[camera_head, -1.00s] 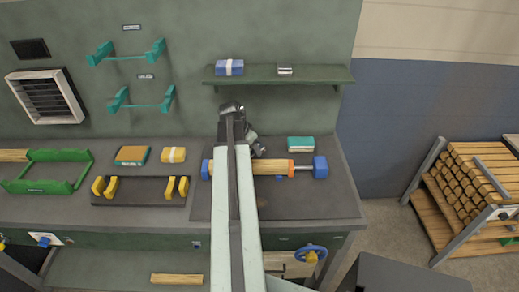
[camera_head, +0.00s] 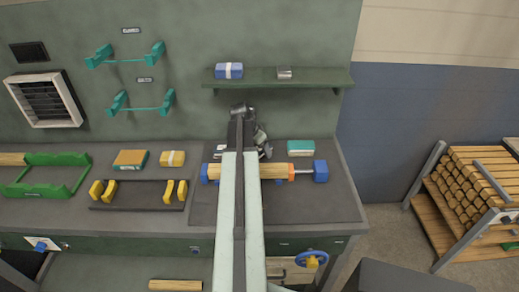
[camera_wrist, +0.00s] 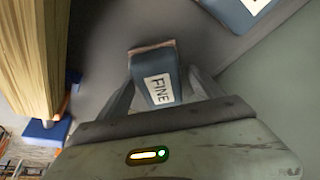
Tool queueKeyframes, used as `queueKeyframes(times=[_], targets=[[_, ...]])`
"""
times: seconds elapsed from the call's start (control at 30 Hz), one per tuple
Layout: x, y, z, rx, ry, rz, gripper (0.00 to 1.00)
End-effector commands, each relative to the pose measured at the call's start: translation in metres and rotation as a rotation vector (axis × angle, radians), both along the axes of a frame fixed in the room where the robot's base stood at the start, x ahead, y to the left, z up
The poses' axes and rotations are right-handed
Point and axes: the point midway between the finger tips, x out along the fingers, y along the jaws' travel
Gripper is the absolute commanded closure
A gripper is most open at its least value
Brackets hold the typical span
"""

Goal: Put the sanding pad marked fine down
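The sanding pad marked FINE (camera_wrist: 161,80) is between the fingers of my gripper (camera_wrist: 163,88) in the wrist view. It is blue-grey with a white label and a brownish edge at its far end. Both fingers lie against its sides. In the head view my gripper (camera_head: 262,146) is at the back of the bench, behind the clamped wooden blank, and is mostly hidden by my arm. The pad cannot be made out there. Whether the pad touches a surface below cannot be told.
The wooden blank (camera_head: 275,172) lies in front of my gripper, with a blue clamp block (camera_head: 320,171) at its right. A teal pad (camera_head: 301,148) lies to the right. Another labelled block (camera_wrist: 238,12) shows in the wrist view. A shelf (camera_head: 310,80) is above.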

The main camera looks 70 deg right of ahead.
Motion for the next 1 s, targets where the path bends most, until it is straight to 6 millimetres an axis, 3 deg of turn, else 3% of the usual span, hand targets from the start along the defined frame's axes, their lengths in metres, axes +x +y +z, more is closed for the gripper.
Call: queueKeyframes(times=[0.3, 0.47, 0.9, 1.0], targets=[[0.0, 0.0, 0.001, 0.0, 0.0, 0.001, 0.22], [0.002, 0.003, 0.013, 0.0, 0.0, 0.001, 0.22], [0.015, 0.034, 0.101, 0.0, 0.001, 0.003, 0.22], [0.018, 0.04, 0.113, 0.0, 0.001, 0.003, 0.22]])
